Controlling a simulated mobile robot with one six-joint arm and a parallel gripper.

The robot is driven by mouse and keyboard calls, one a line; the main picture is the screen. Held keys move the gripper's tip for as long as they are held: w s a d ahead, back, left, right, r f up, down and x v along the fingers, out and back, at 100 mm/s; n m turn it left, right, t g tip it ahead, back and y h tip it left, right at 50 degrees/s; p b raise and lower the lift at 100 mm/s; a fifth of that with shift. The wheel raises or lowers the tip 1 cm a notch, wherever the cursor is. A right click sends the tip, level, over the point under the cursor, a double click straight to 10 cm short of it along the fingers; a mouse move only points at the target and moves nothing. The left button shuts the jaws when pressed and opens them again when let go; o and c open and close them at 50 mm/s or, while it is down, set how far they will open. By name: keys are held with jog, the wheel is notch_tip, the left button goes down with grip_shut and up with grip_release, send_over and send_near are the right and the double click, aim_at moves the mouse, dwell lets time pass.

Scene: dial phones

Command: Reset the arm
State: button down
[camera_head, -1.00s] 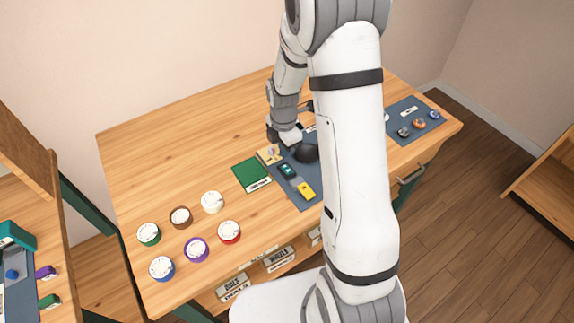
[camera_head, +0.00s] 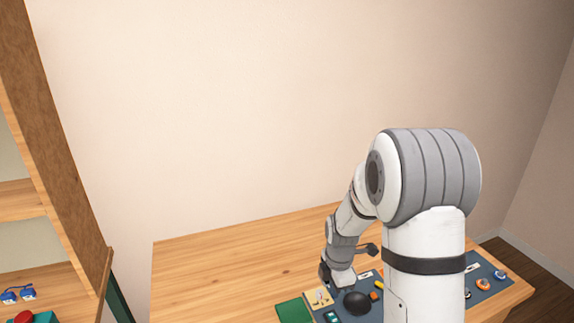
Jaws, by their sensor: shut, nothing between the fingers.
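My gripper (camera_head: 338,277) is at the end of my folded arm, low over the right part of the wooden table (camera_head: 230,265). It is shut and holds nothing. It is just above a small tan card (camera_head: 319,298) and to the left of a black rounded object (camera_head: 357,302). My upper arm hides part of the table's right side.
A green pad (camera_head: 294,311) lies left of the gripper. A dark mat (camera_head: 490,284) with small round items is at the right. A wooden shelf (camera_head: 75,215) stands at the left. The table's back left is bare, below a plain wall (camera_head: 230,120).

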jog(key=s+r+m+t, duration=0.3)
jog(key=s+r+m, duration=1.6)
jog(key=s+m, duration=0.1)
jog(key=shift+s+r, duration=0.35)
jog(key=shift+s, duration=0.25)
